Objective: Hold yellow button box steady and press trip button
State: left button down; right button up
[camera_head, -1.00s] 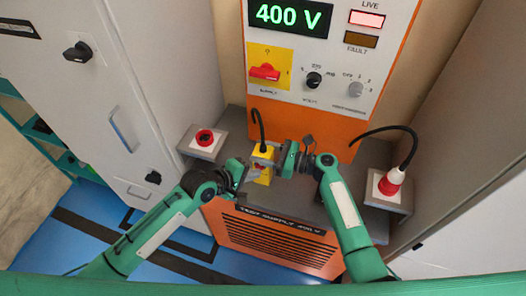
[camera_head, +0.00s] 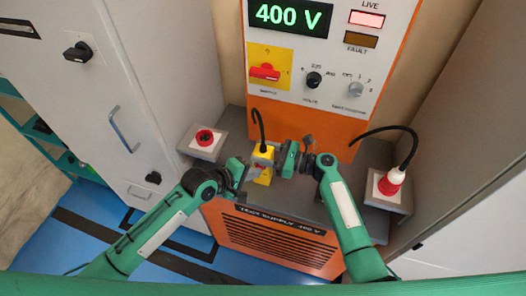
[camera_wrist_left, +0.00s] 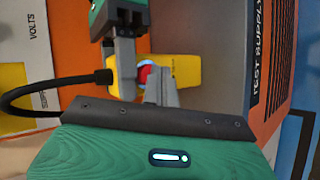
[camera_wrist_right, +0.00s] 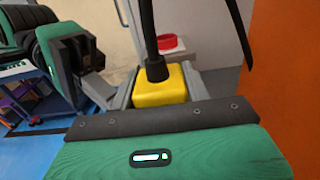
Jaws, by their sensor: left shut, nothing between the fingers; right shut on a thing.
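The yellow button box (camera_head: 264,179) stands over the grey shelf in front of the orange panel, with a black cable from its top. My right gripper (camera_wrist_right: 160,92) is shut on the box, one finger on each side; the box's yellow top (camera_wrist_right: 160,84) shows between them. In the left wrist view the box (camera_wrist_left: 187,71) has a red button (camera_wrist_left: 145,76) on its face. My left gripper (camera_wrist_left: 158,82) is shut and empty, its fingertips right at the button and partly covering it. I cannot tell whether the button is pressed in.
The supply panel reads 400 V (camera_head: 290,16), with the LIVE lamp (camera_head: 367,19) lit and the FAULT lamp (camera_head: 361,40) dim. Grey cabinets flank both sides.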

pick_arm(q)
jog(key=shift+w+d, duration=0.15)
jog(key=shift+w, duration=0.15)
jog(key=shift+s, duration=0.1)
jog(key=shift+s+a, duration=0.2)
jog(key=shift+s, duration=0.1)
jog(key=s+a, duration=0.2)
jog(key=s, duration=0.3)
jog(key=shift+s, duration=0.4)
dwell(0.3)
jog(key=shift+d, duration=0.1)
dwell(0.3)
